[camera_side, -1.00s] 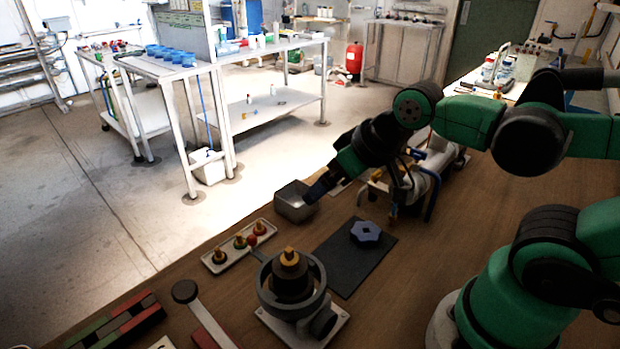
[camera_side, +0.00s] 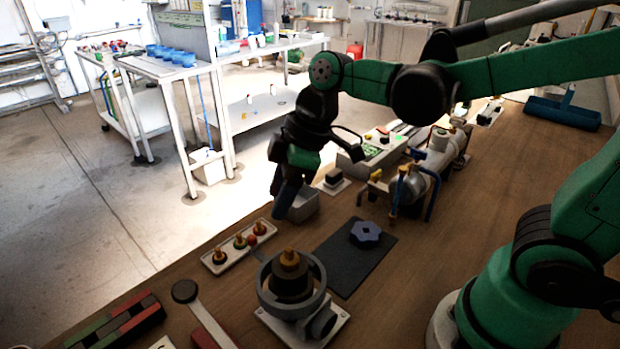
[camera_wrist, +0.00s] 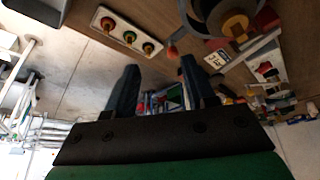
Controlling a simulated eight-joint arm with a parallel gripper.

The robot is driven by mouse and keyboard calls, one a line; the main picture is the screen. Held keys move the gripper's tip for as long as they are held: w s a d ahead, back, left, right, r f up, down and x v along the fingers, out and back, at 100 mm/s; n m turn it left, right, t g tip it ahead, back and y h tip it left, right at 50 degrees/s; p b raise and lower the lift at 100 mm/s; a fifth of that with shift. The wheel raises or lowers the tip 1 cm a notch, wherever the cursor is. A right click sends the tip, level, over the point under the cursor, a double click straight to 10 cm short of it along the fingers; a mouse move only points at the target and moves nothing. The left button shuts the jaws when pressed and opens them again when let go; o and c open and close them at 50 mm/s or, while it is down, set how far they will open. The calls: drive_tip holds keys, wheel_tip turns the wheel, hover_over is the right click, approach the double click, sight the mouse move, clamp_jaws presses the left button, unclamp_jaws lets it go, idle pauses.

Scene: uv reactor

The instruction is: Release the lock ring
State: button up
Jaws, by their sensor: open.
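The lock ring (camera_side: 264,297) is a grey ring around the dark reactor body (camera_side: 290,290) with a brass top, on a pale base plate at bottom centre in the side view. A short lever with a red ball knob (camera_side: 252,240) sticks out from it toward the tray. The ring also shows, partly cut off, at the top of the wrist view (camera_wrist: 190,22), with its red knob (camera_wrist: 172,51) near one fingertip in the picture. My gripper (camera_side: 281,212) is up beyond the reactor, apart from the ring, fingers pointing down. In the wrist view its two fingers (camera_wrist: 158,70) are apart with nothing held.
A pale tray (camera_side: 215,266) with several brass-topped plugs lies left of the reactor. A metal bin (camera_side: 305,207) stands behind my fingers. A dark mat (camera_side: 345,275) bears a blue-grey star knob (camera_side: 365,233). A flat bar with a round black end (camera_side: 185,291) lies front left.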

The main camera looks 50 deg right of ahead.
sight(253, 236)
drive_tip(key=shift+w+a+f+n+g+y, duration=0.15)
drive_tip(key=shift+w+a+f+n, duration=0.15)
drive_tip(key=shift+a+f+n, duration=0.5)
drive_tip(key=shift+w+a+f+n+g+y, duration=0.1)
drive_tip(key=shift+w+a+f+n+g, duration=0.15)
drive_tip(key=shift+a+f, duration=0.6)
drive_tip(key=shift+w+a+f+n+g+y, duration=0.15)
drive_tip(key=shift+w+a+f+n, duration=0.25)
drive_tip(key=shift+f, duration=0.8)
drive_tip(key=shift+s, duration=0.1)
clamp_jaws()
